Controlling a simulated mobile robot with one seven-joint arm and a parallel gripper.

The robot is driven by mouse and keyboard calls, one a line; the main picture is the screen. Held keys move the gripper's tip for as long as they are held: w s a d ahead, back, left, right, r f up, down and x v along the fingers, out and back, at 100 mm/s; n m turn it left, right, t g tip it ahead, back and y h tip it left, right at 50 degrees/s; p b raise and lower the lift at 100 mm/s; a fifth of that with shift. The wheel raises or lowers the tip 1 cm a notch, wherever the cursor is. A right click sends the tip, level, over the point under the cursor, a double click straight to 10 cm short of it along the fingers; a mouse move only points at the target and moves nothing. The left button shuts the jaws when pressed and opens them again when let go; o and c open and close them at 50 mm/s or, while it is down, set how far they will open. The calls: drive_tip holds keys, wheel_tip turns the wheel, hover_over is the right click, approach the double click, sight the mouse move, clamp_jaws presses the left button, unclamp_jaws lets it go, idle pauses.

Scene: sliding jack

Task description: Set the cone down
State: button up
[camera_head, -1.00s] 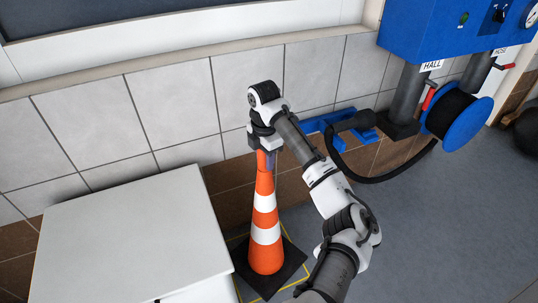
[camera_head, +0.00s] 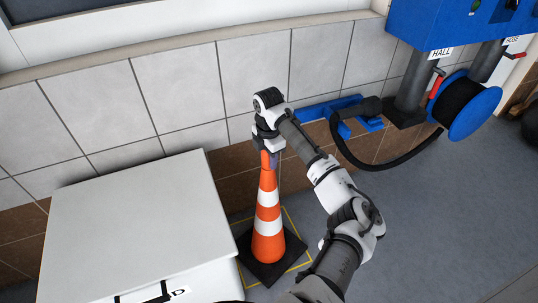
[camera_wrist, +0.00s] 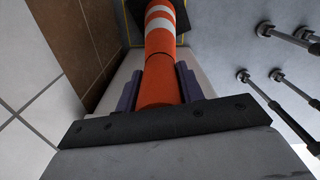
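An orange and white striped traffic cone (camera_head: 268,225) with a black square base (camera_head: 262,268) stands upright between the white cabinet and my arm. My gripper (camera_head: 268,158) is at the cone's top. In the wrist view my gripper (camera_wrist: 158,86) has its two purple fingers on either side of the orange cone (camera_wrist: 160,62), closed against it. The base lies over a yellow outlined square (camera_head: 300,260) on the floor, turned a little against its lines. I cannot tell whether the base touches the floor.
A white cabinet (camera_head: 135,230) stands close to the left of the cone. The tiled wall (camera_head: 190,85) is behind. A blue hose reel (camera_head: 467,106) and a blue bracket (camera_head: 345,118) with a black hose are at the right. The grey floor (camera_head: 440,220) at the right is clear.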

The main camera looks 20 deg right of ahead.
drive_tip(key=o, duration=0.4)
drive_tip(key=shift+r, duration=0.1)
wheel_tip(320, 180, up, 12)
idle(0.4)
drive_tip(key=shift+a, duration=0.1)
